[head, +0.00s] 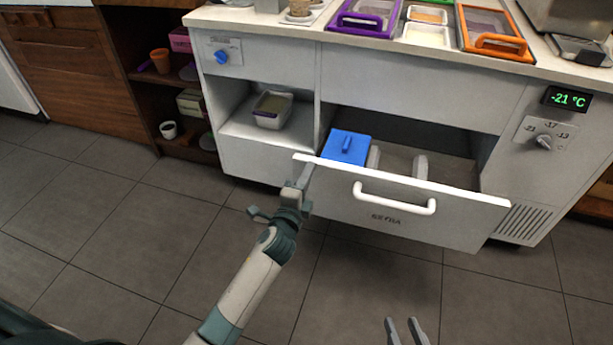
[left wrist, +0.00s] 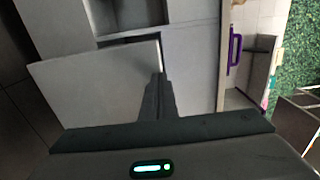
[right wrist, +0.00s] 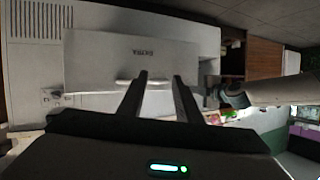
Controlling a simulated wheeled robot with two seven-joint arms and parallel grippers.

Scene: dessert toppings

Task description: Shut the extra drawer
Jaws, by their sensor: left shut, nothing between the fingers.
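The extra drawer (head: 450,218) is pulled out from the white counter, with a white bar handle (head: 394,199) on its front. Inside it lies a blue-lidded container (head: 346,147) at the left, beside pale dividers. My left gripper (head: 300,178) is shut and empty at the left end of the drawer front; I cannot tell whether it touches. In the left wrist view the shut fingers (left wrist: 158,85) overlap the drawer panel (left wrist: 95,85). My right gripper (head: 402,325) is open and empty, low in front of the drawer. The right wrist view shows its spread fingers (right wrist: 160,85) before the drawer front (right wrist: 130,60).
The counter top holds a purple-rimmed tray (head: 367,18) and an orange-rimmed tray (head: 497,40). An open shelf with a small container (head: 271,110) is left of the drawer. A temperature knob (head: 544,142) is at the right. The floor before the drawer is clear.

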